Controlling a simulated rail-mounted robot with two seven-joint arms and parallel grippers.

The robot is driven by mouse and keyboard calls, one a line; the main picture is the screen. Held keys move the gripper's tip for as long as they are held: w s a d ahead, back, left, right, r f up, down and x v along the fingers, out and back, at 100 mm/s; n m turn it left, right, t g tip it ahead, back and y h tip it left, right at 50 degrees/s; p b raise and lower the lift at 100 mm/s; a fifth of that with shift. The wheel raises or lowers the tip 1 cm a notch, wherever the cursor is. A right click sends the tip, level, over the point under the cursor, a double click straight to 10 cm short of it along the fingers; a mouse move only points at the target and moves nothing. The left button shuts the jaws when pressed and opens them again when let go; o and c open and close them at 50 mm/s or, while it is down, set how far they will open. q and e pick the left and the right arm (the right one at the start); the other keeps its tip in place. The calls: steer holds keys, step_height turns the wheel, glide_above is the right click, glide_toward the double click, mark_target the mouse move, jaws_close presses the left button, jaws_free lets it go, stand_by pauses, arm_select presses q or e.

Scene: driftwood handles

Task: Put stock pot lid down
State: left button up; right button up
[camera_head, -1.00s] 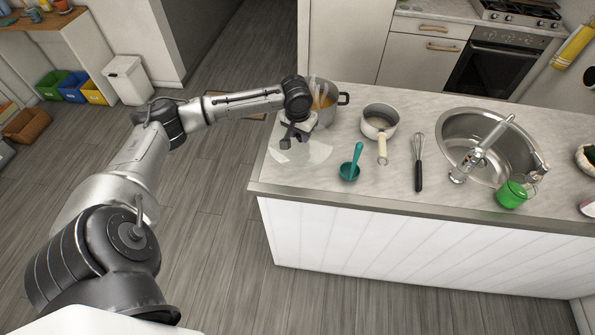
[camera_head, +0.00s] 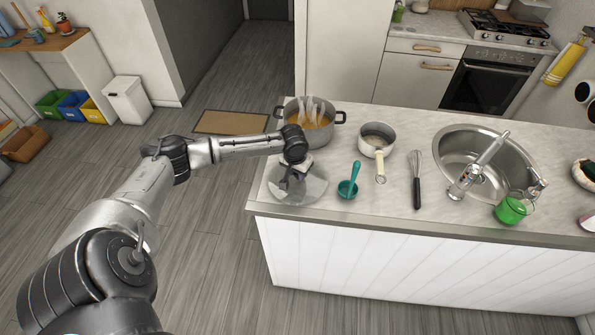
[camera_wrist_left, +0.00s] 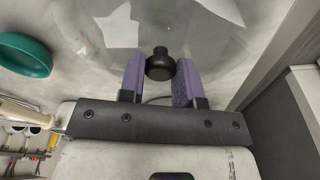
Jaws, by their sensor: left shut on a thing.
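The stock pot lid (camera_head: 315,190), clear glass, lies flat at the left end of the counter, in front of the pot; whether it touches the counter I cannot tell. My left gripper (camera_head: 294,180) is above its middle. In the left wrist view the purple fingers of the gripper (camera_wrist_left: 160,72) are on either side of the lid's black knob (camera_wrist_left: 160,62) and shut on it, with the glass lid (camera_wrist_left: 95,22) spreading beyond. The stock pot (camera_head: 336,130) stands open behind, with orange contents and steam. My right gripper is not in view.
Right of the lid are a teal ladle (camera_head: 347,188), a small saucepan (camera_head: 374,146) and a whisk (camera_head: 417,188). Further right are the sink (camera_head: 452,150) and a green cup (camera_head: 511,210). The counter's front and left edges run close to the lid.

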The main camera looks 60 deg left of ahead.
arm_select(q)
steer(key=o, duration=1)
steer(key=shift+f, duration=0.1)
